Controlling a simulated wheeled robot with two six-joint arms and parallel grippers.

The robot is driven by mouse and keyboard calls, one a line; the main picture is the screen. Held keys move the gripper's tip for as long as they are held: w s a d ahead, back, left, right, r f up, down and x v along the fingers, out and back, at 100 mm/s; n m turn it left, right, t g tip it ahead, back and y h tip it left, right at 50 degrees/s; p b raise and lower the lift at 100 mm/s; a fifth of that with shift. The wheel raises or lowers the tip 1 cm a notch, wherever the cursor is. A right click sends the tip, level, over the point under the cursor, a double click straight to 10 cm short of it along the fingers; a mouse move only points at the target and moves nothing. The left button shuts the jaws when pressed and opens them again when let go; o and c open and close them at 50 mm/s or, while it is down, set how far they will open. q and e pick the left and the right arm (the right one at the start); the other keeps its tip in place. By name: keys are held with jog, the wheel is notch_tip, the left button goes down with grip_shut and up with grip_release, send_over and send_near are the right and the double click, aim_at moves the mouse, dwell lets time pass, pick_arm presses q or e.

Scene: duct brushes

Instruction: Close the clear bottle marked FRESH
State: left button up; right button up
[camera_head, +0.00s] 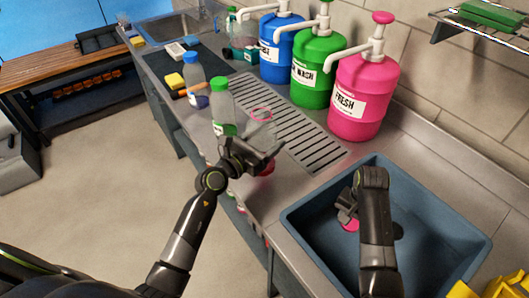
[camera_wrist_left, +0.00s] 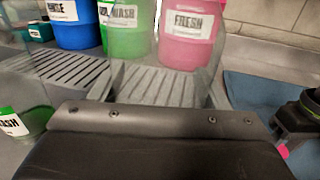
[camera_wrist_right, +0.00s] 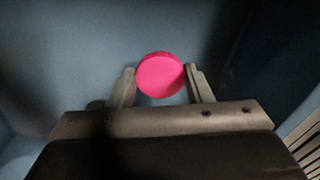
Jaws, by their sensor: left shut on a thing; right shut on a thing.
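A clear bottle (camera_head: 262,133) stands upright over the near edge of the steel drainer, with a pink ring at its open top and pinkish-red at its bottom. Its marking cannot be read. My left gripper (camera_head: 262,152) is shut on the bottle's side. In the left wrist view the see-through bottle (camera_wrist_left: 150,85) fills the space before the gripper. A round pink cap (camera_wrist_right: 160,75) is between the fingers of my right gripper (camera_wrist_right: 160,80), which is shut on it. In the head view the cap (camera_head: 350,225) is low over the blue-grey basin, apart from the bottle.
The basin (camera_head: 300,225) is at the right. Pink FRESH (camera_head: 362,100), green (camera_head: 316,70) and blue (camera_head: 280,50) pump jugs stand along the wall. Slotted drainer (camera_head: 300,135) is clear.

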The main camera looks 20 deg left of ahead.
aim_at(264, 150)
pick_arm(q)
jog(key=shift+r, duration=0.1)
